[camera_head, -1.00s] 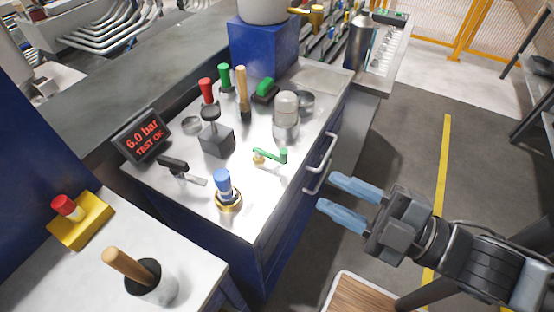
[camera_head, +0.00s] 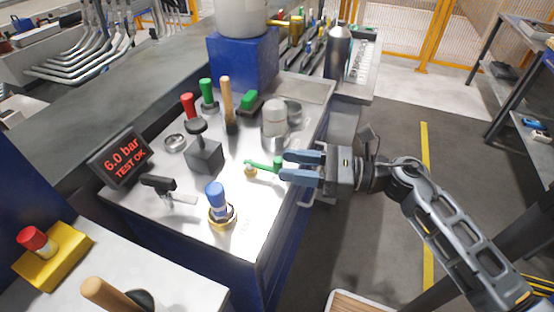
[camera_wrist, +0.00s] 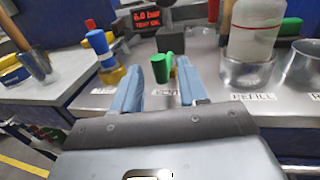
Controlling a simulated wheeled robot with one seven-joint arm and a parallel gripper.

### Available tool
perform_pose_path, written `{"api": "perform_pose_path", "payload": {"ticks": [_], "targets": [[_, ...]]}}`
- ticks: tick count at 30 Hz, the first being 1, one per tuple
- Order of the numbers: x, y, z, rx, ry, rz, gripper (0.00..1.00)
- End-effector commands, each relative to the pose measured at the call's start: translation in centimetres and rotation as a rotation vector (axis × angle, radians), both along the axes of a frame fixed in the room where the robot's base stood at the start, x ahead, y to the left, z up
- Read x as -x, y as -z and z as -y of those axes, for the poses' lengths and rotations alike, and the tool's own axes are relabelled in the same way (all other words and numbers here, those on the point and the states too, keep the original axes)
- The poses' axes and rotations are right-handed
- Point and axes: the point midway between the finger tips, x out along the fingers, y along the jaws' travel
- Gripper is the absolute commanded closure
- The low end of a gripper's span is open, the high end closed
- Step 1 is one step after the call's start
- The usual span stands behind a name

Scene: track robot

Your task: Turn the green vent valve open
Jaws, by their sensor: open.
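The green vent valve (camera_head: 263,165) is a small green lever on a brass base, on the metal bench top. Its handle reaches right, toward the bench's front edge. My gripper (camera_head: 284,166) is open, with its blue fingers at the handle's right end. In the wrist view the green handle end (camera_wrist: 160,68) stands between and just beyond the two open fingers (camera_wrist: 158,90). I cannot tell whether either finger touches it. The display (camera_head: 120,161) reads "6.0 bar TEST OK".
A blue-topped knob on a brass ring (camera_head: 217,200) stands left of the valve. A clear jar (camera_head: 274,122) in a metal cup stands behind it.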

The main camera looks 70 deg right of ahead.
Motion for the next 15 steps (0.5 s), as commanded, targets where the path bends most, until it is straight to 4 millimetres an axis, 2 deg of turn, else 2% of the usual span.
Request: {"api": "perform_pose_path", "payload": {"ticks": [6,15], "targets": [[-2.7,-0.2,-0.7,-0.002,-0.001,0.001,0.57],[-3.5,0.0,-0.9,-0.003,-0.001,0.0,0.57]]}}
